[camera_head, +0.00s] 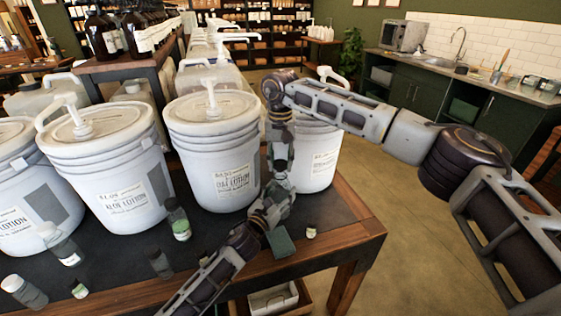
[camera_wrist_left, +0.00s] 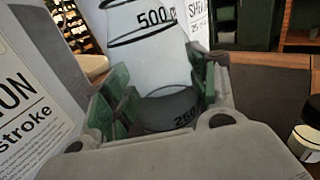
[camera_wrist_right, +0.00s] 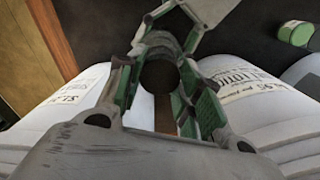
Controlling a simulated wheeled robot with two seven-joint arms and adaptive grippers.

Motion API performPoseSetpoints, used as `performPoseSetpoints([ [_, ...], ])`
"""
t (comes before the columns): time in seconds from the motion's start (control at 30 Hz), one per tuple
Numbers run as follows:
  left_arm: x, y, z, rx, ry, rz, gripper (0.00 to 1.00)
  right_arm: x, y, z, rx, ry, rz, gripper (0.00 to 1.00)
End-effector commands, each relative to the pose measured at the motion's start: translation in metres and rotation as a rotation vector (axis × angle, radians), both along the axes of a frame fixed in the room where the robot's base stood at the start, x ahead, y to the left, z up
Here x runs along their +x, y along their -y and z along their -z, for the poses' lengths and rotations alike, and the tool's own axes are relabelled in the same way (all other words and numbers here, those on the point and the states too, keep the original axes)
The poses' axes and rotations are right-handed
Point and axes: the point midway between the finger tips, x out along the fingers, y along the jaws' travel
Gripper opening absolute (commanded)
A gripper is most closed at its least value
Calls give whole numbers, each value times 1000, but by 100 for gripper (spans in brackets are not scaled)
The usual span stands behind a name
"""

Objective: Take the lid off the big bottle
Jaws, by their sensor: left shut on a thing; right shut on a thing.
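The big bottle (camera_wrist_left: 150,55), frosted and translucent with dark volume marks, stands between the green-padded fingers of my left gripper (camera_wrist_left: 160,95) in the left wrist view. Its top is cut off there. My left gripper (camera_head: 274,207) is low over the table in the head view and is shut on the bottle. My right gripper (camera_head: 280,170) comes down from above, close over the left one. In the right wrist view, my right gripper (camera_wrist_right: 155,88) is shut around a dark round lid (camera_wrist_right: 160,76). Whether the lid still touches the bottle is hidden.
White lotion buckets with pumps (camera_head: 212,130) stand behind the grippers, one (camera_head: 318,165) close beside my right arm. Small bottles (camera_head: 178,220) stand at the left of the dark table (camera_head: 215,240).

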Motion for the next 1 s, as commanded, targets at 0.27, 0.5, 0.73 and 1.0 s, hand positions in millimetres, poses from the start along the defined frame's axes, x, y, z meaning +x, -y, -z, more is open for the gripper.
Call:
performPoseSetpoints([
  [0.27,0,0,1,0,-1,0,0,0,0,-25,1,1,0,7],
  [0.5,0,0,1,0,-1,0,0,0,0,-36,0,0,0,7],
  [0.73,0,0,1,0,-1,0,62,0,0,-36,0,0,0,7],
  [1.0,0,0,0,0,-1,0,84,0,0,-35,0,0,0,7],
])
